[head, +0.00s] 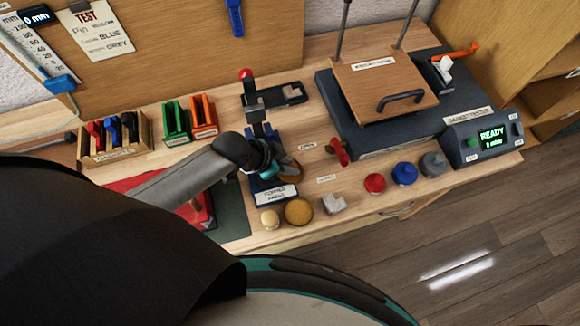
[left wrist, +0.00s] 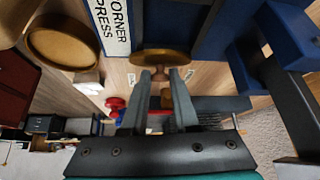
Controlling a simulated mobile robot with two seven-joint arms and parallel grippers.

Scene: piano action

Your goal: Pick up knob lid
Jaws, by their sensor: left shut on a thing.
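The knob lid (left wrist: 160,56) is a brown round disc with a small knob, seen in the left wrist view right at my fingertips. In the head view the lid (head: 290,169) shows partly, beside the blue corner press (head: 270,194). My left gripper (left wrist: 161,78) is shut on the lid's knob, with one finger on each side. In the head view my left gripper (head: 274,168) reaches in from the left and hides part of the lid. I cannot tell whether the lid is lifted or resting. My right gripper is not in view.
A round brown dish (head: 298,212), a cream round piece (head: 270,219) and a grey block (head: 334,204) stand near the bench's front edge. Red (head: 375,183), blue (head: 404,173) and grey knobbed pieces are to the right. The gasket press (head: 385,90) stands behind them.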

